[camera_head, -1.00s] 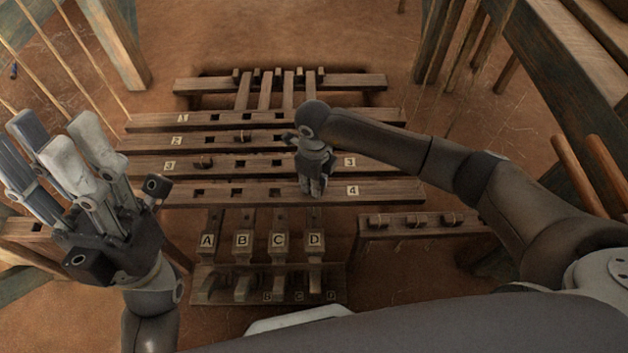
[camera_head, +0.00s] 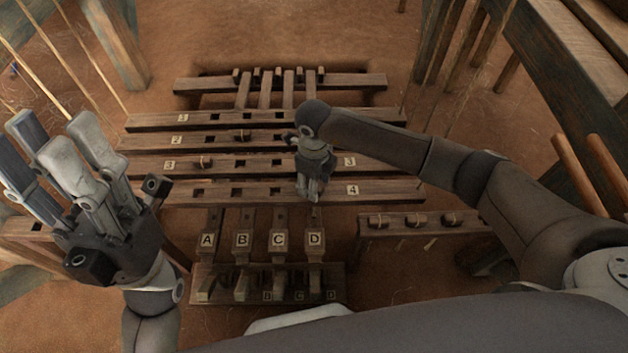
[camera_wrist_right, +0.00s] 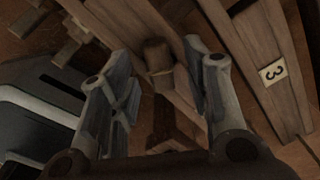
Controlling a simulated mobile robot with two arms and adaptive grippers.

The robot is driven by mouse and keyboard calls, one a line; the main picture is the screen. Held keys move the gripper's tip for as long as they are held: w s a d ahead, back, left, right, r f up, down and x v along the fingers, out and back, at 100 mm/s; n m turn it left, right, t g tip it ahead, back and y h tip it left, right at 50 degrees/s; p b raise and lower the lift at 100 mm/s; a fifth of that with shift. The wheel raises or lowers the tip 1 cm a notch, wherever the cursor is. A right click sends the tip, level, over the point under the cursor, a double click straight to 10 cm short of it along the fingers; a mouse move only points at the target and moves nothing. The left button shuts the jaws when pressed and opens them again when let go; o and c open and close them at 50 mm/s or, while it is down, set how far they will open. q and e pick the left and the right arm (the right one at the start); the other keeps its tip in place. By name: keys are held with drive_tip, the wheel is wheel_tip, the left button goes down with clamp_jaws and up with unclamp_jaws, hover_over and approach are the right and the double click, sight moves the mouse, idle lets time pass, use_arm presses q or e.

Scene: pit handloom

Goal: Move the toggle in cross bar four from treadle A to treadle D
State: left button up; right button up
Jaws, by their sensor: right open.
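Cross bar four (camera_head: 385,190) is the nearest long wooden bar, marked 4. Its holes above treadles A (camera_head: 207,240), B (camera_head: 242,240) and C (camera_head: 279,239) look dark and empty. The spot above treadle D (camera_head: 315,239) is hidden by my right gripper (camera_head: 310,194), which reaches down there. In the right wrist view, the wooden toggle (camera_wrist_right: 155,52) stands between the spread fingers of the open right gripper (camera_wrist_right: 160,85), with gaps on both sides. My left gripper (camera_head: 85,165) is open and empty at the left, away from the bars.
Cross bar three (camera_head: 375,166) lies just behind, with a toggle (camera_head: 204,162) at its left. A rack (camera_head: 400,233) with several spare toggles stands to the right of the treadles. Loom posts and cords stand at both sides.

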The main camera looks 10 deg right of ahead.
wheel_tip(320, 180, up, 12)
idle(0.5)
